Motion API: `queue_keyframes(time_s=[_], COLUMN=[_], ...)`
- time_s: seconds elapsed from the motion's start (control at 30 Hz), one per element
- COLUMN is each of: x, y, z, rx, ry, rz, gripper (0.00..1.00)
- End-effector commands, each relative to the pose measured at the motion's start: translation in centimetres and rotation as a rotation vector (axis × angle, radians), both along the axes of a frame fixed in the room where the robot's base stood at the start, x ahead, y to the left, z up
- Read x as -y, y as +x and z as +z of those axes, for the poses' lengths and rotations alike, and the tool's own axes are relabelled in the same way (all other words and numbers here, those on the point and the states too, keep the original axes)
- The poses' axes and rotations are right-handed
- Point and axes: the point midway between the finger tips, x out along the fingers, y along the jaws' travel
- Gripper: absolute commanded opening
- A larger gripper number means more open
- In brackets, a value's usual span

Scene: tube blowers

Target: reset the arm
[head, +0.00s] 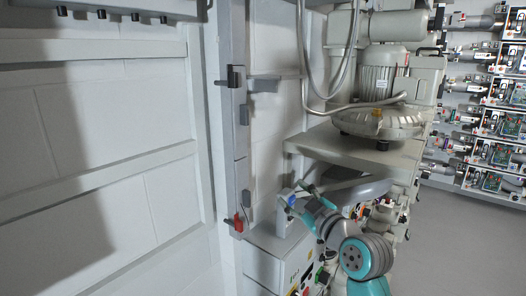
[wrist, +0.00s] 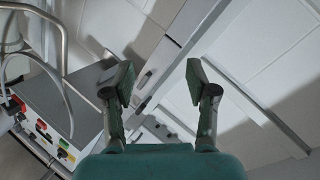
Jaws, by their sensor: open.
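My gripper (head: 296,194) is in the lower middle of the head view, at the end of my grey and teal arm. It is in front of the machine's panel and below the grey shelf. In the wrist view my gripper (wrist: 160,84) shows two dark fingers spread wide apart. Nothing is between them. Behind the fingers are the white wall and a grey frame post. I cannot tell the exact gap between the gripper and the panel.
A motor unit (head: 380,75) stands on the grey shelf (head: 350,151) above my arm. A control box (wrist: 45,110) with coloured buttons is at the wrist view's left. Racks (head: 490,120) line the right; floor (head: 455,240) there is clear.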

Motion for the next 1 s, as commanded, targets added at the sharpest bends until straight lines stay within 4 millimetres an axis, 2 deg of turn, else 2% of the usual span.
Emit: queue_keyframes(time_s=[0.03,0.1,0.27,0.5,0.8,1.0], x=[0.4,1.0,2.3,4.1,6.3,7.6], y=[-0.7,-1.6,-4.3,-9.7,-18.3,-24.7], z=[-2.6,-5.5,-11.6,-19.6,-27.5,-31.2], rx=[-0.027,-0.052,-0.107,-0.178,-0.250,-0.286], ry=[0.021,0.052,0.117,0.204,0.291,0.338], rz=[-0.019,-0.046,-0.108,-0.200,-0.307,-0.369], gripper=[0.57,0.57,0.57,0.57,0.57,0.57])
